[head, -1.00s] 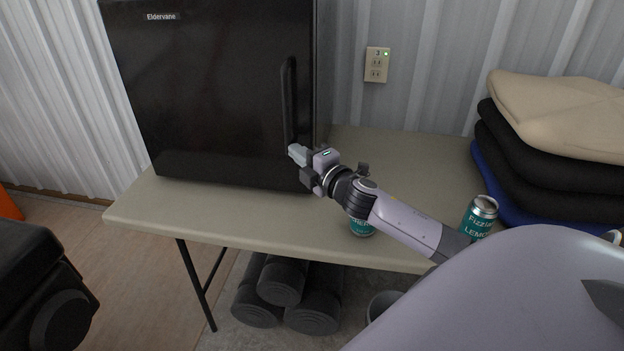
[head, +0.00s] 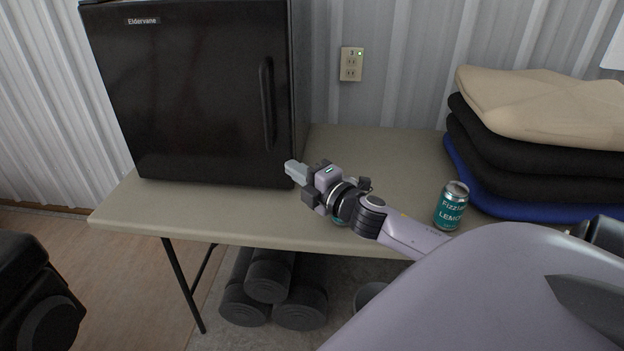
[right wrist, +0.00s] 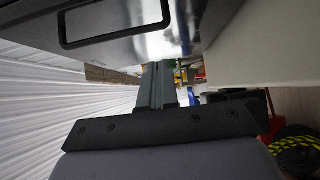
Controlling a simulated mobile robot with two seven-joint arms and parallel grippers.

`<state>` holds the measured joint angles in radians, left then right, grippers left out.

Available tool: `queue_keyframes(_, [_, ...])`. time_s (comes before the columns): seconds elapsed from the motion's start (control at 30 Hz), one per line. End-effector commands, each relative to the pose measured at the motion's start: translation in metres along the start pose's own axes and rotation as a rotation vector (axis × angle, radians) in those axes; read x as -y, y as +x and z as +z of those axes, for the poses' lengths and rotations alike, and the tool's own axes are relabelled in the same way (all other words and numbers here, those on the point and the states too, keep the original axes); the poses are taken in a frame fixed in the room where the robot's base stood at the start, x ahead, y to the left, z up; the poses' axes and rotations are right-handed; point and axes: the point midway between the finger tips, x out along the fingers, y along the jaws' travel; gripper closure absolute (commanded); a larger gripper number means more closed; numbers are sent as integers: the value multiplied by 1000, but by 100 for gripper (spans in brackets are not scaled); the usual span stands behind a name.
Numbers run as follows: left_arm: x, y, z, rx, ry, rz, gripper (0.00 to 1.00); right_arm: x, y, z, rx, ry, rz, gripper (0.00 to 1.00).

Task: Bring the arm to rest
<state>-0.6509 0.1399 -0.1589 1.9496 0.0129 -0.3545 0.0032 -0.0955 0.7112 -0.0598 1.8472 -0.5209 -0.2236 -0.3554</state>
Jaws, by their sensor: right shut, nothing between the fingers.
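My right gripper (head: 293,171) is shut and empty. It is held out over the table (head: 400,165), in front of the right part of a black mini fridge (head: 195,90), whose door is closed. The gripper looks apart from the fridge handle (head: 267,103). In the right wrist view, the shut fingers (right wrist: 158,88) point forward, and the dark fridge front with its handle (right wrist: 115,42) fills the top. My left gripper is not in view.
A teal can (head: 452,206) stands on the table near my right forearm. Another can (head: 340,222) is mostly hidden behind my wrist. Folded cushions or cloths (head: 540,110) are stacked at right. Dark cylinders (head: 270,280) lie under the table. A wall outlet (head: 351,64) is behind.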

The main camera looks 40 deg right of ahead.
Motion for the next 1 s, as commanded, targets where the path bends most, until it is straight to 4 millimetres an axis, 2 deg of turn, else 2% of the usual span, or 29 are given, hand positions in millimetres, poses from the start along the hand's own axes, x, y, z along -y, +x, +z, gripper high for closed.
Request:
queue_keyframes(0.1, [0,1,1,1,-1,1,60,1,-16,1,-1,-1,-2,100])
queue_keyframes(0.3, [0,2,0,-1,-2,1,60,1,-33,3,-2,0,-1,100])
queue_keyframes(0.77, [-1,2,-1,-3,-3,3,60,1,-41,4,-1,5,-2,100])
queue_keyframes(0.87, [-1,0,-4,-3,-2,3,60,15,-47,-2,5,75,-37,100])
queue_keyframes(0.97, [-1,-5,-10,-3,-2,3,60,50,-64,-19,27,260,-125,100])
queue_keyframes(1.0, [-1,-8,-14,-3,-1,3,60,68,-75,-30,42,364,-172,100])
